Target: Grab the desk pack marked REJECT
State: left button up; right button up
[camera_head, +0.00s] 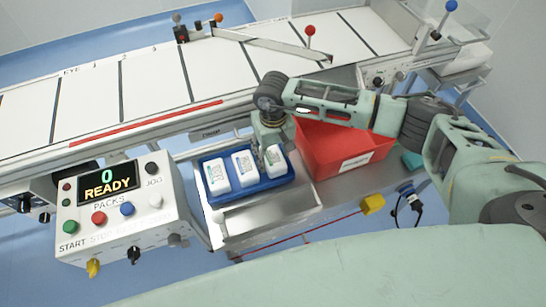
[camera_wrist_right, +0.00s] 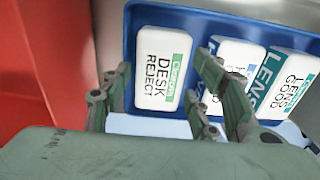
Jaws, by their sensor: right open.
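The pack marked DESK REJECT (camera_wrist_right: 162,70) is white with a green band and lies label up in the blue tray (camera_head: 246,189). It is the pack nearest the red bin and shows at the right end of the row in the head view (camera_head: 276,160), partly covered by my gripper. My right gripper (camera_head: 270,150) points down over that pack. In the wrist view its open fingers stand on either side of the pack; whether they touch it I cannot tell. My left gripper is out of view.
A middle pack (camera_head: 245,167) and a pack marked LENS GOOD (camera_wrist_right: 287,85) share the tray; a finger partly hides the middle label. The red bin (camera_head: 335,155) stands right beside the tray. A control box (camera_head: 120,210) reading READY is at left, the conveyor (camera_head: 150,85) behind.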

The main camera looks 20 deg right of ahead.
jog(key=shift+c, duration=0.2)
jog(key=c, duration=1)
jog(key=shift+r, duration=0.1)
